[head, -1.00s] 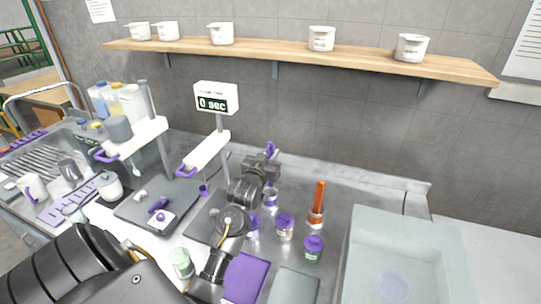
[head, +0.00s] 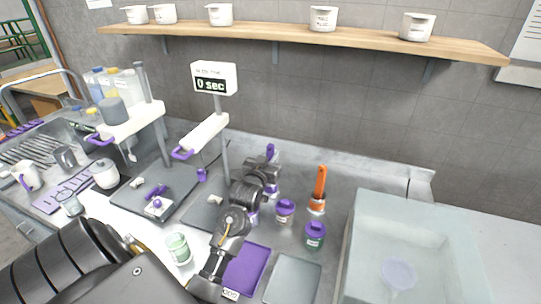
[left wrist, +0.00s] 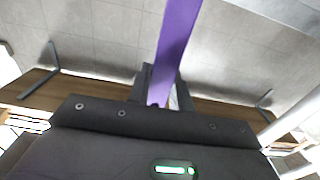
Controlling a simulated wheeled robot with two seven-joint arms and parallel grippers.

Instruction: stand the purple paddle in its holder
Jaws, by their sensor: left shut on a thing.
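The purple paddle (head: 270,150) is in my left gripper (head: 268,163), its purple end showing above the jaws. In the left wrist view the paddle (left wrist: 177,40) is a long purple strip running up from between the shut fingers (left wrist: 160,90). A small white cup with a purple band (head: 271,190), apparently the holder, is just below the gripper and mostly hidden by it. I cannot tell whether the paddle's lower end is inside it. My right gripper is not in view.
An orange paddle (head: 320,185) stands in its own cup to the right. Purple-lidded jars (head: 285,210) (head: 315,234) stand close by. A timer stand (head: 212,125) rises to the left.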

